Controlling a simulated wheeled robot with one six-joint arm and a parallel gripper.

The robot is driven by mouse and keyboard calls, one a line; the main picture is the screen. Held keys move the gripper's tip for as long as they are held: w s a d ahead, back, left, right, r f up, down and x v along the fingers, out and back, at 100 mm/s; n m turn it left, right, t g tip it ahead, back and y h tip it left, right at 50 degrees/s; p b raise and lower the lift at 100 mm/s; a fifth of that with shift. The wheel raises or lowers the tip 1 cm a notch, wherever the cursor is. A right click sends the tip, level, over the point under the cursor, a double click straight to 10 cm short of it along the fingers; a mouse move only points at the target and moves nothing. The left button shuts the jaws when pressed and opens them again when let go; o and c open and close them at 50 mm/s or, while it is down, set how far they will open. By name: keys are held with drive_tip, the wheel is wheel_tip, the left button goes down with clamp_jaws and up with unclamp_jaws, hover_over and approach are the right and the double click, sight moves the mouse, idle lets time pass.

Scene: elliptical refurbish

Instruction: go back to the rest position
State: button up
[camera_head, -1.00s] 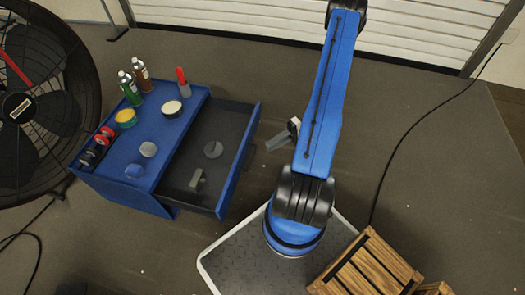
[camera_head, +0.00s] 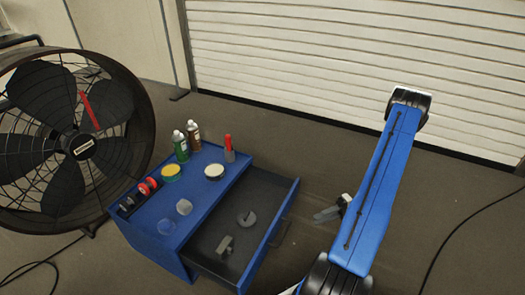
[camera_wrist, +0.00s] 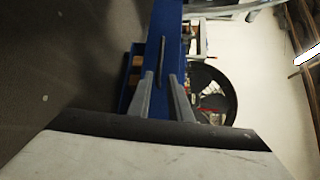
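My gripper (camera_head: 328,214) hangs beside my blue arm in the head view, to the right of the open drawer and apart from it. In the wrist view its two grey fingers (camera_wrist: 161,78) stand apart with nothing held between them. The blue cabinet (camera_head: 207,200) stands left of the arm with its dark drawer (camera_head: 262,200) pulled out. A grey round part (camera_head: 247,218) and a grey block-like part (camera_head: 225,245) lie in the drawer.
On the cabinet top stand a green bottle (camera_head: 180,147), a brown bottle (camera_head: 193,135), a red-handled tool (camera_head: 228,150) and several tins and discs. A large black fan (camera_head: 70,140) stands at the left. A white shutter (camera_head: 350,70) closes the back. A cable (camera_head: 455,235) lies at the right.

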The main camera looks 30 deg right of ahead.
drive_tip(key=w+a+r+n+g+h, duration=0.1)
drive_tip(key=a+r+g+h, duration=0.2)
drive_tip(key=r, duration=0.6)
drive_tip(key=w+a+r+n+h, duration=0.1)
drive_tip(key=w+a+r+h, duration=0.15)
drive_tip(key=a+r, duration=0.5)
drive_tip(key=a+r+n+g+h, duration=0.15)
drive_tip(key=r+h, duration=0.25)
drive_tip(key=r, duration=0.7)
drive_tip(key=s+a+r+t+h, duration=0.6)
drive_tip(key=s+a+r, duration=0.7)
drive_tip(key=r, duration=0.4)
drive_tip(key=shift+s+a+t+h, duration=0.2)
drive_tip(key=shift+a+t+h, duration=0.15)
drive_tip(key=shift+a+t, duration=0.15)
